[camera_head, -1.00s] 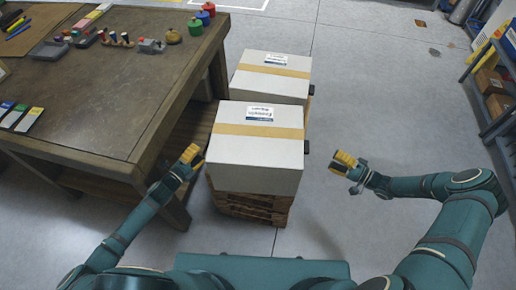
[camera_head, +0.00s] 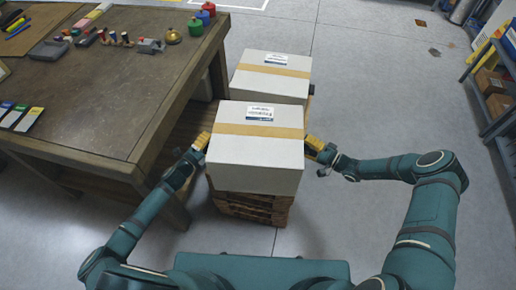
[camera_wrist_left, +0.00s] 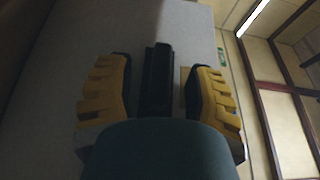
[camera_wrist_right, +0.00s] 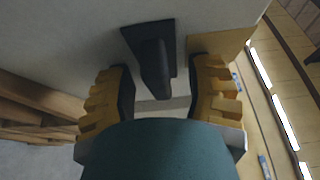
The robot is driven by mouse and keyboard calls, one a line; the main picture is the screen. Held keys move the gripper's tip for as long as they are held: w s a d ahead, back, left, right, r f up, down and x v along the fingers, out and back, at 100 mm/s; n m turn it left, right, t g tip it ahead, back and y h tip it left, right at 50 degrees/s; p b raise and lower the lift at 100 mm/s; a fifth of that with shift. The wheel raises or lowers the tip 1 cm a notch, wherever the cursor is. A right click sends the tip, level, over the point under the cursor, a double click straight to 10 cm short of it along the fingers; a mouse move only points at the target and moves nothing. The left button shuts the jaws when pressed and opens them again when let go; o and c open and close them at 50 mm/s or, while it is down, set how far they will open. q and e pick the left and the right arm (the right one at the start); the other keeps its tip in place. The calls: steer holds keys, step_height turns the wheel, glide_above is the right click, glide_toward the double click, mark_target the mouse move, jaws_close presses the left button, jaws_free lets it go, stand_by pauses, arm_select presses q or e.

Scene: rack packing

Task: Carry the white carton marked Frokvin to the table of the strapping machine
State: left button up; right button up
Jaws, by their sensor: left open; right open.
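A white carton (camera_head: 255,165) with a tan tape band and a label on top sits on the near end of a wooden pallet stack; the label is too small to read. A second white carton (camera_head: 268,82) with a similar band stands just behind it. My left gripper (camera_head: 202,142) is at the near carton's left side, open around a black handle (camera_wrist_left: 157,65) on the carton wall. My right gripper (camera_head: 316,149) is at its right side, open, with another black handle (camera_wrist_right: 152,60) between its fingers. I cannot identify the strapping machine's table.
A brown worktable (camera_head: 90,95) with small tools and colored pots stands close on the left, its edge near my left arm. The pallet stack (camera_head: 250,207) is under the cartons. A grey shelf rack (camera_head: 492,125) stands at right. Floor between is clear.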

arm_select(q)
steer(key=shift+o, duration=0.2)
arm_select(e)
steer(key=shift+o, duration=0.2)
arm_select(q)
jaws_close()
arm_select(e)
jaws_close()
arm_select(q)
steer(key=shift+d+r, duration=0.1)
steer(key=shift+r, duration=0.05)
arm_select(e)
steer(key=shift+r, duration=0.15)
arm_select(q)
steer(key=shift+r, duration=0.1)
arm_select(e)
steer(key=shift+a+r, duration=0.1)
